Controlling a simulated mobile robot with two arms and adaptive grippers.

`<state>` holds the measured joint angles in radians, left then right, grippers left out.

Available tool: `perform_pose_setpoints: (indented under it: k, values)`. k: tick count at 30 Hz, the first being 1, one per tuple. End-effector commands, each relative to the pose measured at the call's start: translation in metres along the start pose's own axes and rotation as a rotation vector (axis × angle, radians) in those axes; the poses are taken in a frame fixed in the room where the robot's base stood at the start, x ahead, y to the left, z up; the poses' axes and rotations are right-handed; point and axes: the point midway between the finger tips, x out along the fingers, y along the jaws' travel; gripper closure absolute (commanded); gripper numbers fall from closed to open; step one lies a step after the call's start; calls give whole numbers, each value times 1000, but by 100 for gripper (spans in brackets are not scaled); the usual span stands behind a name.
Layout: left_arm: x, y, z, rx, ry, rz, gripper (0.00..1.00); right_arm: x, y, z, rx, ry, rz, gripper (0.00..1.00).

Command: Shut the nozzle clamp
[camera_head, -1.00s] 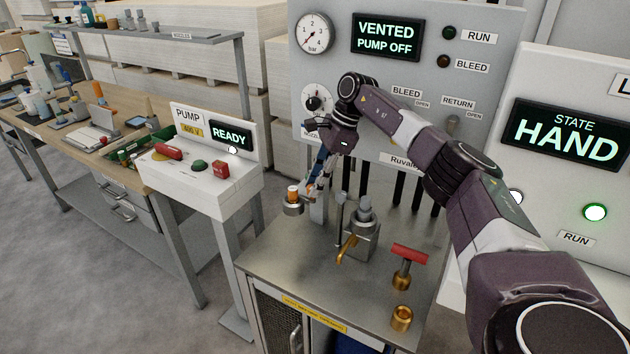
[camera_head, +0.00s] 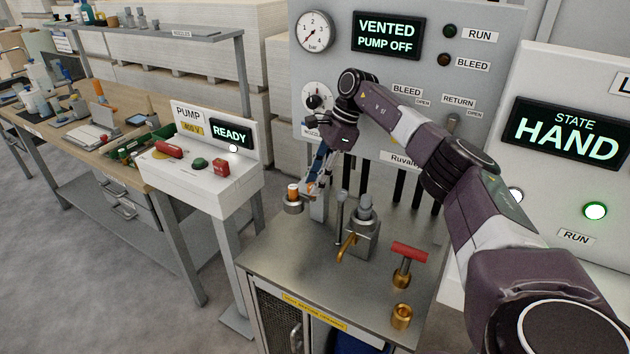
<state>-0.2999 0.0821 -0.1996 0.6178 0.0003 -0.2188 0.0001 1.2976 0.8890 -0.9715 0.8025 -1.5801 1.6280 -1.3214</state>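My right arm reaches in from the right, and its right gripper (camera_head: 312,187) points down at the back left of the steel bench top. The fingertips are beside a small holder (camera_head: 292,207) with an orange-topped cylinder (camera_head: 293,191) in it. I cannot tell whether they touch it, or whether the fingers are open or shut. Right of it stands a metal block (camera_head: 362,238) with a grey cap and a brass lever (camera_head: 346,247) sloping down at its front left. No part is plainly labelled as the nozzle clamp, so I cannot tell its state. My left gripper is out of view.
A red-handled brass valve (camera_head: 409,252) and a brass fitting (camera_head: 401,317) stand at the bench's front right. A thin upright rod (camera_head: 340,215) stands near the gripper. The panel display (camera_head: 388,37) reads VENTED, PUMP OFF. The front left bench top (camera_head: 290,262) is clear.

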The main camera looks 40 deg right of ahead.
Motion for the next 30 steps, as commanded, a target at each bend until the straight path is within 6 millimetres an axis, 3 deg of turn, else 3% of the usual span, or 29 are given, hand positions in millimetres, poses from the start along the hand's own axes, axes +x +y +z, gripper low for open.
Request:
perform_pose_setpoints:
  k: [16, 22, 30]
  values:
    - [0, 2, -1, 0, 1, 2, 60, -101, -1, 1, 0, -2, -4, 70]
    - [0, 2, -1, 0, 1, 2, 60, -116, 0, 0, 0, -1, -2, 70]
    - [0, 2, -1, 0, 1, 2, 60, -118, 0, 0, -1, 0, -2, 70]
